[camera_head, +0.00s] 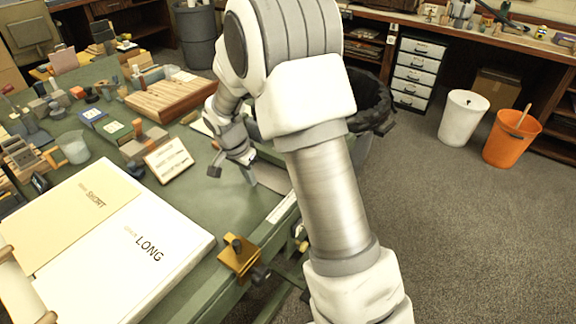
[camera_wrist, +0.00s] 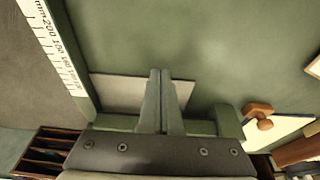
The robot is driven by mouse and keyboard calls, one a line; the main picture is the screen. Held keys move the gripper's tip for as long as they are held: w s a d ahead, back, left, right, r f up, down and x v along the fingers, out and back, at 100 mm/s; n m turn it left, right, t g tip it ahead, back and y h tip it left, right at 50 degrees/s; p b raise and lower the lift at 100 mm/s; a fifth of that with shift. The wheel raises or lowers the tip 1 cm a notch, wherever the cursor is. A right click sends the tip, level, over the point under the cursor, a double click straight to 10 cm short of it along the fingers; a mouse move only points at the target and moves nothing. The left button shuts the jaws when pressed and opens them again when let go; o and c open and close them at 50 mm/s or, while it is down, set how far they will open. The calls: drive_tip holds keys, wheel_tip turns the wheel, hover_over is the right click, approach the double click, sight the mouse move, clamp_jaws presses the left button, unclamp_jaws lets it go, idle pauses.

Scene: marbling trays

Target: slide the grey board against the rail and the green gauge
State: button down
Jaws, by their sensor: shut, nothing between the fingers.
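The grey board (camera_wrist: 120,92) is a flat pale grey plate on the green table. In the wrist view its left end is close beside the green rail (camera_wrist: 72,55); I cannot tell whether they touch. A green bar that looks like the green gauge (camera_wrist: 228,121) lies along the board's lower side, partly hidden by my fingers. My gripper (camera_wrist: 161,73) is shut and empty, its fingers in front of the board's right part. In the head view my gripper (camera_head: 250,182) is low over the table beside the board (camera_head: 272,174), which my arm partly hides.
A ruler strip (camera_wrist: 48,35) runs along the rail. A brown knob (camera_wrist: 258,110) sits right of the gauge. Bare table lies beyond the board in the wrist view.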

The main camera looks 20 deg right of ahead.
drive_tip(key=shift+f+b, duration=0.45)
drive_tip(key=shift+f, duration=0.15)
idle(0.3)
drive_tip(key=shift+w+d, duration=0.15)
drive_tip(key=shift+d, duration=0.5)
drive_tip(key=shift+w+d, duration=0.15)
drive_tip(key=shift+d, duration=0.45)
idle(1.1)
drive_tip(key=shift+r, duration=0.15)
drive_tip(key=shift+w+p+v, duration=0.1)
drive_tip(key=shift+p+v, duration=0.6)
drive_tip(key=shift+v, duration=0.55)
drive_tip(key=shift+w+p+v, duration=0.15)
drive_tip(key=shift+p+v, duration=0.5)
drive_tip(key=shift+v, duration=0.6)
drive_tip(key=shift+r, duration=0.15)
drive_tip(key=s+r+n+t+y+p, duration=0.1)
drive_tip(key=s+r+n+p, duration=0.3)
drive_tip(key=s+r, duration=0.75)
drive_tip(key=s+r+n+t+y+p, duration=0.1)
drive_tip(key=s+r+n+t+p, duration=0.2)
drive_tip(key=s+r, duration=0.85)
drive_tip(key=s+r+n+p, duration=0.4)
drive_tip(key=s+r, duration=0.1)
drive_tip(key=r, duration=0.2)
drive_tip(key=shift+s+a, duration=0.2)
drive_tip(key=shift+a, duration=0.2)
